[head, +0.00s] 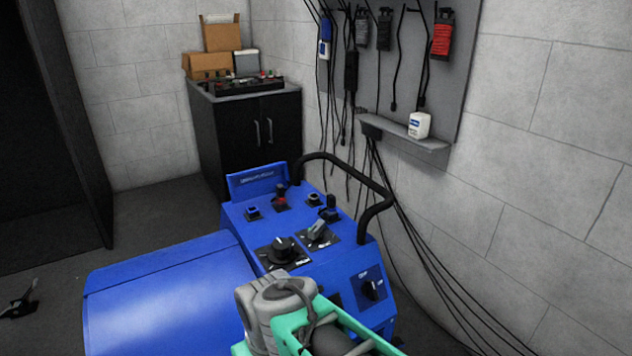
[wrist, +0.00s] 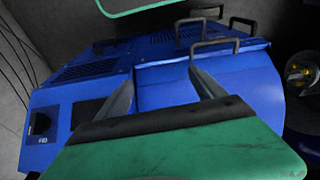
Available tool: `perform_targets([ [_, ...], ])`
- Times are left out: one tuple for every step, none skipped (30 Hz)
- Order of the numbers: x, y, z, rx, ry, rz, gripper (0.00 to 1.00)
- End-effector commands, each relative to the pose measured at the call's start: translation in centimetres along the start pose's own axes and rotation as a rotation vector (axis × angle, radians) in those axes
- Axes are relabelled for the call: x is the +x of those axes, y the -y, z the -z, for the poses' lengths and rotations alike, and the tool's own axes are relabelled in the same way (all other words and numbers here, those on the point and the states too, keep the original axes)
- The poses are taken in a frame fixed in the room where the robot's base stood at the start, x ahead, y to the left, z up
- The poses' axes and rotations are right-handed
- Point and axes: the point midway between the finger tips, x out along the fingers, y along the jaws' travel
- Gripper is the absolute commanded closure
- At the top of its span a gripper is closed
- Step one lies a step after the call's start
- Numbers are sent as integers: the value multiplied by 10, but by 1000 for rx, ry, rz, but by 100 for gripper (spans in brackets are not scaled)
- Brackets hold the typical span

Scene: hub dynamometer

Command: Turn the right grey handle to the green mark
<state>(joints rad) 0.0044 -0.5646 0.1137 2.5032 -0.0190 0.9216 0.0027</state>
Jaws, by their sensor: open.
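The blue dynamometer console (head: 235,215) has two rotary controls side by side on its sloped top. The right one is a grey handle (head: 318,231) on a black plate, and the left one is a dark knob (head: 283,248). I cannot make out a green mark on either plate. My gripper (wrist: 163,88) is open, with its two fingers spread and nothing between them, over the blue machine's body. The grey handle does not show in the wrist view. In the head view my arm covers the console's lower front, and the fingertips are hidden.
A black bent rail (head: 377,190) rises along the console's far right edge. A black side knob (head: 373,289) sits on the right face and shows in the wrist view (wrist: 40,124). Dark bar handles (wrist: 214,47) stand near my fingers. Cables hang by the right wall.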

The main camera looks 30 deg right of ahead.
Motion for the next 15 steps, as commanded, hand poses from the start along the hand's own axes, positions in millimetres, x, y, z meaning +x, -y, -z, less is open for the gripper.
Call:
perform_targets([
  [-56,0,9,-2,1,0,20],
  [-72,1,12,-4,1,0,20],
  [-92,1,15,-6,1,1,20],
  [-106,1,17,-8,1,1,20],
  [-119,1,20,-10,2,1,20],
  [-136,1,24,-12,2,2,20],
  [-147,0,26,-15,2,2,20],
  [-158,0,29,-17,2,3,20],
  [-171,0,33,-21,2,4,20],
  [-181,1,36,-25,2,5,20],
  [-190,1,40,-29,2,7,20],
  [-202,-1,45,-34,2,8,20],
  [-211,-2,50,-38,1,9,20],
  [-220,-4,55,-42,1,11,20],
  [-231,-6,63,-51,0,14,20],
])
